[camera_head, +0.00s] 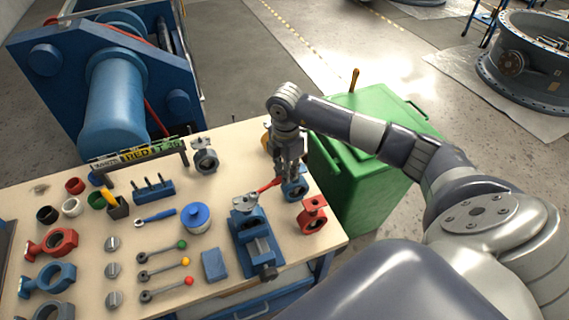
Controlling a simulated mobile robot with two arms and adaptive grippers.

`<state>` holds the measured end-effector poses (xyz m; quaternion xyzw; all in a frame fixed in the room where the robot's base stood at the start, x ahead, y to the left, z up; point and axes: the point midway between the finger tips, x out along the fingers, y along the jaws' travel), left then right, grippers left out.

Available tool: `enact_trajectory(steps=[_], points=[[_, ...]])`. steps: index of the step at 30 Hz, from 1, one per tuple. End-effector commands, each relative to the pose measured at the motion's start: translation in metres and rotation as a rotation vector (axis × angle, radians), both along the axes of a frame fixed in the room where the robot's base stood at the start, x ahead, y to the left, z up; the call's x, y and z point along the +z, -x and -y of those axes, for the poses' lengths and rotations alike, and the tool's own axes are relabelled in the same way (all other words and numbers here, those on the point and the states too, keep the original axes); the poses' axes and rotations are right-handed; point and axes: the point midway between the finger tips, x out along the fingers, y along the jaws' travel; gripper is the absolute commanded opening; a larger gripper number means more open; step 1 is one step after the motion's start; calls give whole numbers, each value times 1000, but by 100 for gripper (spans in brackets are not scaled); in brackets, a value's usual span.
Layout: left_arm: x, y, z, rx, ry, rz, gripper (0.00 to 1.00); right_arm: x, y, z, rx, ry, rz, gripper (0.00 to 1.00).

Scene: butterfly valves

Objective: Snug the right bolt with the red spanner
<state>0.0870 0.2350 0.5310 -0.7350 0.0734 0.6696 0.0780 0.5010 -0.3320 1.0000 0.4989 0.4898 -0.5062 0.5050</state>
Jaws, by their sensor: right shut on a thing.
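The red spanner (268,185) lies across the right part of the bench, next to the grey part (245,202) on top of the blue vise (256,240). Its right end meets my right gripper (290,176), which points down and is shut on it. The gripper hides that end. A small blue valve (295,190) stands just below the fingers, partly hidden by them. I cannot make out the right bolt, or whether the spanner's jaw sits on it. My left gripper is not in view.
A red valve (313,214) stands right of the vise. A blue lidded pot (196,217), a blue block (214,264) and several levers (162,263) lie left. A green bin (362,190) stands beyond the bench's right edge, under my right arm.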

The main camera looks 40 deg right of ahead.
Motion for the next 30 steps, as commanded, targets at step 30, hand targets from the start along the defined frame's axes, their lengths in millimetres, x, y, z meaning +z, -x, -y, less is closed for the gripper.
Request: enact_trajectory(steps=[30], points=[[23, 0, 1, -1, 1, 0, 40, -2, 31, -4, -258, 3, -11, 0]])
